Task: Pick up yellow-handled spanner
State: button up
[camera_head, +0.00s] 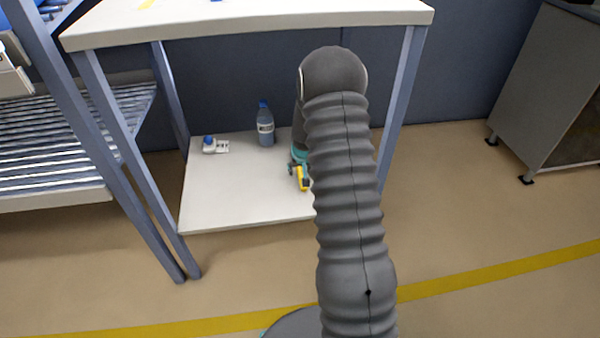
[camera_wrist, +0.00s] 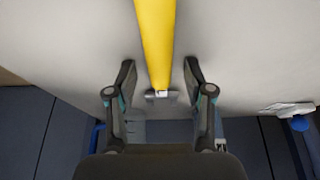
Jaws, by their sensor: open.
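The yellow-handled spanner shows in the wrist view as a long yellow handle (camera_wrist: 155,40) running down from the top edge to a small grey head (camera_wrist: 161,97). In the head view a bit of its yellow (camera_head: 303,178) shows on the lower shelf, partly hidden by my arm. My gripper (camera_wrist: 160,70) is open, one finger on each side of the handle's lower end, with visible gaps on both sides. It is low over the shelf in the head view (camera_head: 298,168). I cannot tell the height between fingers and handle.
The white lower shelf (camera_head: 235,195) lies under a white tabletop (camera_head: 250,22) on blue-grey legs. A blue-capped bottle (camera_head: 265,125) and a small white item with a blue knob (camera_head: 215,145) stand at its back left. The shelf's front left is clear.

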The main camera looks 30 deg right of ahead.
jog(key=shift+f, duration=0.1)
grip_shut()
dwell(0.3)
